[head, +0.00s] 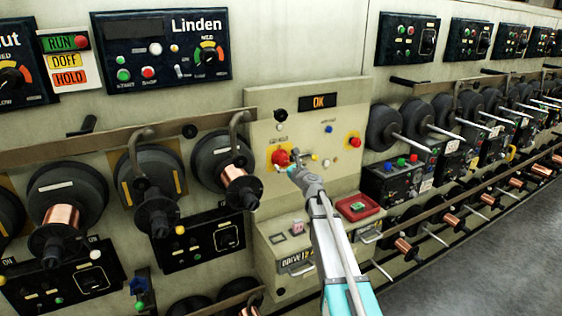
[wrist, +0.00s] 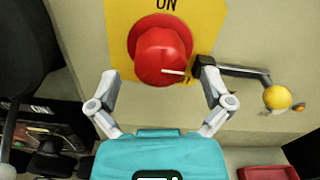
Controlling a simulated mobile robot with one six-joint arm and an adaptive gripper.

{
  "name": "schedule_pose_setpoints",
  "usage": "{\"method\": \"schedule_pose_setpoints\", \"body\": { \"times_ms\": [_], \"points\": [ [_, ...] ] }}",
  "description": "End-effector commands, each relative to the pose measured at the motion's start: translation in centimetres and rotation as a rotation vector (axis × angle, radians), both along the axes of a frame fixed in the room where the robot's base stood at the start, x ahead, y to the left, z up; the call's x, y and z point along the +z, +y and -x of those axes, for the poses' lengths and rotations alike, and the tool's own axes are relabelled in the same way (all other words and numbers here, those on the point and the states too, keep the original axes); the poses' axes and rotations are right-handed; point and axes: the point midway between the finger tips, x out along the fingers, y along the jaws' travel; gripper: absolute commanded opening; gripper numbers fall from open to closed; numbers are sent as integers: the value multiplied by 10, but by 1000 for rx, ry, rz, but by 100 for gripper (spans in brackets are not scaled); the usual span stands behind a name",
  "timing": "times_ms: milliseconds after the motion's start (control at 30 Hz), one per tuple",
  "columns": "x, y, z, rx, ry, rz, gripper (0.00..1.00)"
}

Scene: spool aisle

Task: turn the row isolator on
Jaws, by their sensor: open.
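The row isolator is a red rotary knob (head: 280,158) on a yellow plate on the cream panel. In the wrist view the red knob (wrist: 158,58) fills the upper middle, with the word ON above it on the yellow plate (wrist: 122,18). A white pointer line on the knob points right, not up at ON. My gripper (wrist: 156,74) is open, with one finger at the knob's lower left and one at its right. Contact with the knob cannot be told.
A dark lever with a yellow ball (wrist: 277,97) sits close right of my right finger. The panel also has an OK display (head: 318,102) and a red button (head: 355,142). A red tray (head: 372,210) lies below right. Spools line both sides.

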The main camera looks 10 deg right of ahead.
Motion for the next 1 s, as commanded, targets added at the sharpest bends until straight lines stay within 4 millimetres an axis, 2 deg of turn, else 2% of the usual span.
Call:
{"method": "schedule_pose_setpoints", "body": {
  "times_ms": [33, 233, 667, 1000],
  "points": [
    [0, 2, -9, 1, 0, 0, 100],
    [0, 8, -24, 0, 0, 0, 100],
    [0, 10, -28, 1, 0, 0, 100],
    [0, 11, -28, 2, 0, 0, 39]
  ]
}}
